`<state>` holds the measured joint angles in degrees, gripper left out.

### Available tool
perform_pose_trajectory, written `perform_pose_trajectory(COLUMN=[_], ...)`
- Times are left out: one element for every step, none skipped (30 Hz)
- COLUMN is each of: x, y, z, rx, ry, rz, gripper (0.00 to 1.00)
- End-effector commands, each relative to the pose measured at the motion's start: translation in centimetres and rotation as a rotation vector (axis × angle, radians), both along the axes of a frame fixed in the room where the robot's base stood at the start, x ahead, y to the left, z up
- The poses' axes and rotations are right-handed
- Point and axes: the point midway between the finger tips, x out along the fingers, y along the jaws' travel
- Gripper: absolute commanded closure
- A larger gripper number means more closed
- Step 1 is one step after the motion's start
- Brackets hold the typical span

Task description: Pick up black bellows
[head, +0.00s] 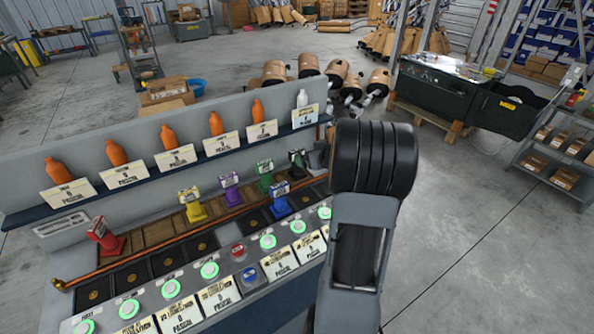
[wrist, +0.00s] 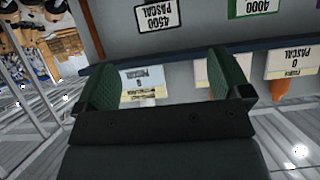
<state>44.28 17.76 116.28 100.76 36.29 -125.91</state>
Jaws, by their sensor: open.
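The black bellows (head: 297,160) stands upright at the far right end of the row of coloured bellows on the bench, just left of my arm in the head view. In the wrist view its black-edged 4500 PASCAL tag (wrist: 156,14) shows upside down at the top edge; the body is out of frame. My gripper (wrist: 165,75) is open with its two green-padded fingers wide apart. Nothing is held between them. The tag lies beyond the fingertips, apart from them. In the head view my arm hides the gripper.
Green (head: 265,177), blue (head: 279,203), purple (head: 231,190), yellow (head: 192,206) and red (head: 105,238) bellows stand along the bench. A shelf (head: 140,186) with orange bottles and a white bottle (head: 302,98) runs behind them. Floor right of my arm is open.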

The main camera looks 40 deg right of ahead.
Motion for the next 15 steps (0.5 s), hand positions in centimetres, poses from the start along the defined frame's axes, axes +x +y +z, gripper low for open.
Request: perform_pose_trajectory(x=[0.6, 1.1, 1.7, 2.2, 2.7, 3.4, 3.8, 4.2, 4.7, 5.1, 5.4, 5.8, 6.1, 6.3, 6.5], y=[-0.3, -0.4, -0.5, -0.5, -0.5, -0.6, -0.6, -0.6, -0.6, -0.6, -0.7, -0.7, -0.7, -0.7, -0.7], z=[-0.5, -0.8, -1.1, -1.4, -1.6, -1.9, -2.2, -2.4, -2.7, -2.9, -3.1, -3.3, -3.4, -3.5, -3.7], rx=[-0.002, -0.003, -0.005, -0.005, -0.005, -0.005, -0.004, -0.006, -0.005, -0.006, -0.006, -0.006, -0.006, -0.007, -0.007], ry=[0.001, 0.001, 0.001, 0.001, 0.001, 0.0, 0.001, 0.001, 0.001, 0.001, 0.0, 0.0, 0.0, -0.001, -0.001], rz=[-0.004, -0.006, -0.007, -0.007, -0.005, -0.005, -0.006, -0.005, -0.007, -0.006, -0.006, -0.006, -0.006, -0.006, -0.006], gripper=[0.04, 0.04, 0.04, 0.04, 0.04, 0.04, 0.04, 0.04, 0.04, 0.04, 0.04, 0.04, 0.04, 0.04, 0.04])
